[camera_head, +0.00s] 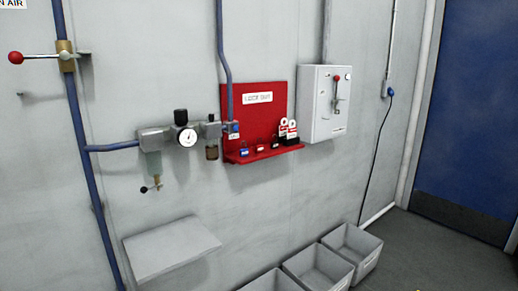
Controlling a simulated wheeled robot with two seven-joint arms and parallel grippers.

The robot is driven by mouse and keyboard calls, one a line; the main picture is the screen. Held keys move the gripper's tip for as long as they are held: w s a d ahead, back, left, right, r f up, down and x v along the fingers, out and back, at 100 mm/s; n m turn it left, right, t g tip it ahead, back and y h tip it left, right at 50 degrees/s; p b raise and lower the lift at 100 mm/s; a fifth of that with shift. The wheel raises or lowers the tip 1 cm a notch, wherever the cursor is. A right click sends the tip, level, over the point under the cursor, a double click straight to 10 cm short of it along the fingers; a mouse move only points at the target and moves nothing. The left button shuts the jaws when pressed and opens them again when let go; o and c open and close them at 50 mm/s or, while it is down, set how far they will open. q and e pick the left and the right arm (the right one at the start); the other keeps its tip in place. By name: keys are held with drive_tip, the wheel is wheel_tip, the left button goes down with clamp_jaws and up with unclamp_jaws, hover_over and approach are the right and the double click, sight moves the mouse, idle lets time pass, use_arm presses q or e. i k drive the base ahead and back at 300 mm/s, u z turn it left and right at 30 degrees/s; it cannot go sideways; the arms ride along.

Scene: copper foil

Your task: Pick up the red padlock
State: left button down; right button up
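A small red padlock (260,149) sits on the ledge of the red lockout board (262,116) on the wall. It stands between a blue padlock (243,152) on its left and a dark padlock (275,144) on its right. The red padlock is small in view and close in colour to the board, so its shackle is hard to make out. White-and-dark tags (291,129) with red marks stand at the right end of the ledge. Neither of my grippers is in view.
Below are a grey wall shelf (170,247) and open grey bins (352,240). Floor shows at right, before a blue door (468,110).

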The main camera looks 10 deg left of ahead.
sight(259, 148)
drive_tip(key=u, duration=0.1)
drive_tip(key=k, duration=0.45)
drive_tip(key=z, duration=1)
drive_tip(key=i, duration=3.35)
drive_tip(key=u, duration=1.15)
